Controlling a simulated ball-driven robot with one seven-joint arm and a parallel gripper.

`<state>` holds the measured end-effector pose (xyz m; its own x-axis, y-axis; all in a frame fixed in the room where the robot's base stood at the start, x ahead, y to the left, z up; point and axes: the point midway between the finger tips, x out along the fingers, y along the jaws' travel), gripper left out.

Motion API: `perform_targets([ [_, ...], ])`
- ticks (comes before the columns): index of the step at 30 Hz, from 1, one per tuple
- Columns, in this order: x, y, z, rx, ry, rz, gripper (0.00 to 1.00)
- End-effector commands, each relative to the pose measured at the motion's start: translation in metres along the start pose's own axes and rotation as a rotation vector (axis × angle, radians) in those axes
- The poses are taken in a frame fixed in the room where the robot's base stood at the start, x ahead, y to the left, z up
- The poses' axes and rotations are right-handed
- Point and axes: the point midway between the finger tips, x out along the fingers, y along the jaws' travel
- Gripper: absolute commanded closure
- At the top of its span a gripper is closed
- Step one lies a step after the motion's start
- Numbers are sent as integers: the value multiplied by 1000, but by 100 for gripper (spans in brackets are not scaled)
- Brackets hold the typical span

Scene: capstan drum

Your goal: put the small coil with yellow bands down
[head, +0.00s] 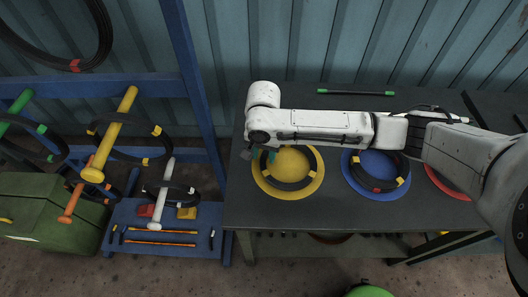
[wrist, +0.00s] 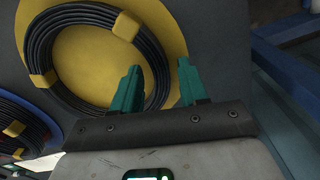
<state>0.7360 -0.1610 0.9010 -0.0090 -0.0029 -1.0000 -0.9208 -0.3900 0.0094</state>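The small black coil with yellow bands (head: 290,186) appears to lie flat on the yellow disc (head: 291,163) on the dark table. In the wrist view the coil (wrist: 37,46) fills the upper left, with yellow bands showing on its ring, and the yellow disc (wrist: 85,60) shows inside and around it. My gripper (head: 258,153) is at the left edge of the coil in the head view.
A second coil lies on a blue disc (head: 360,187) to the right, and a red disc (head: 437,179) is partly hidden by my arm. A green-ended black bar (head: 355,92) lies at the table's back. A blue rack (head: 200,90) with coils on pegs stands left.

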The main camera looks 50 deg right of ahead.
Motion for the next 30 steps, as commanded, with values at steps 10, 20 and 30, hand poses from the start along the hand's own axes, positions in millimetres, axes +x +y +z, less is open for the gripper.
perform_targets([
  [10, -6, 0, 0, 0, 0, -2, 56],
  [20, -66, -1, 1, -1, -1, -4, 56],
  [30, -116, 0, 0, -1, -1, -1, 56],
])
